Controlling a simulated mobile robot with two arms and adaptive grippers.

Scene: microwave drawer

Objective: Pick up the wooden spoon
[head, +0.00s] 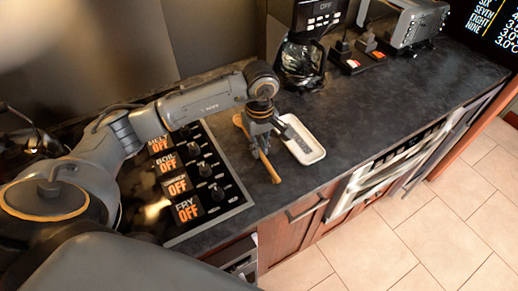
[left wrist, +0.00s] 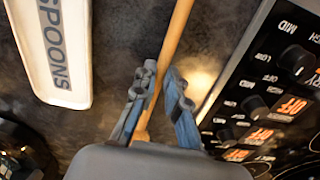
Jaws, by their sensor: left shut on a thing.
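The wooden spoon (head: 267,167) is a light brown stick on the dark countertop, between the stove controls and a white spoon rest (head: 315,157). Its rounded end shows behind my left gripper (head: 257,136). In the left wrist view, the spoon's handle (left wrist: 178,32) passes between the fingers of my left gripper (left wrist: 161,73), which is shut on it. I cannot tell whether the spoon is clear of the counter. The spoon rest, lettered SPOONS, also shows in the left wrist view (left wrist: 78,82). My right gripper is not in view.
The stove control panel (head: 228,190), with knobs and orange OFF displays, lies left of the spoon. A coffee maker (head: 300,62) and a toaster-like appliance (head: 415,22) stand at the back. A drawer handle (head: 307,208) is at the counter front. Counter right of the spoon rest is clear.

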